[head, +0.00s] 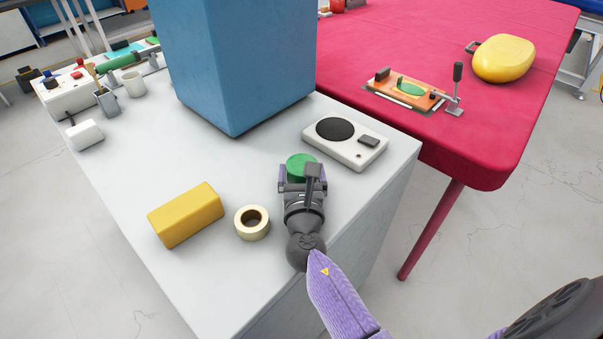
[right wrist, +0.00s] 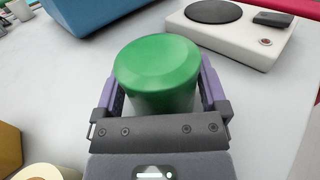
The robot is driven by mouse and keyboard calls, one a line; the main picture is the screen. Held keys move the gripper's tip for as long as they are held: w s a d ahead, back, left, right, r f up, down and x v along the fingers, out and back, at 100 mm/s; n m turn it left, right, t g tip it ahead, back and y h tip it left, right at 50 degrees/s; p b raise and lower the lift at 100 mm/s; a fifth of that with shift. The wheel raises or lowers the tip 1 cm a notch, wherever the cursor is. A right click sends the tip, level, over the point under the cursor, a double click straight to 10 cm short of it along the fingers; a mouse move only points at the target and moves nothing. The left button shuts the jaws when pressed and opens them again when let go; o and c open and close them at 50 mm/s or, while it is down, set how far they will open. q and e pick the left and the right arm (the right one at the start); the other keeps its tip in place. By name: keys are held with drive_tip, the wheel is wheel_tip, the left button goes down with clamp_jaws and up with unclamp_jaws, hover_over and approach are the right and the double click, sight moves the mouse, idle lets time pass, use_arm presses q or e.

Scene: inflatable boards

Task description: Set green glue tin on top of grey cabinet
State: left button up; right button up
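The green glue tin (head: 300,165) stands upright on a light grey surface. It also shows in the right wrist view (right wrist: 158,78), with its round top facing up. My right gripper (head: 302,182) is low at the tin, with one purple finger on each side of it. The fingers are spread wide and close to the tin; whether they touch is unclear. The gripper bar hides the tin's lower front. The light grey unit (head: 222,283) under the tin has solid sides; I cannot tell whether it is the grey cabinet. My left gripper is not in view.
A white hotplate-like device (head: 345,155) lies just beyond the tin. A tape roll (head: 241,231) and a yellow block (head: 186,216) lie to the left. A tall blue box (head: 238,70) stands behind. A red table (head: 425,38) adjoins at right. The front left surface is clear.

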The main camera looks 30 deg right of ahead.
drive_tip(key=shift+r, duration=0.15)
drive_tip(key=shift+s+a, duration=0.1)
drive_tip(key=shift+s, duration=0.1)
drive_tip(key=p+v, duration=0.1)
drive_tip(key=v, duration=1)
drive_tip(key=shift+s+a, duration=0.1)
drive_tip(key=shift+s, duration=0.15)
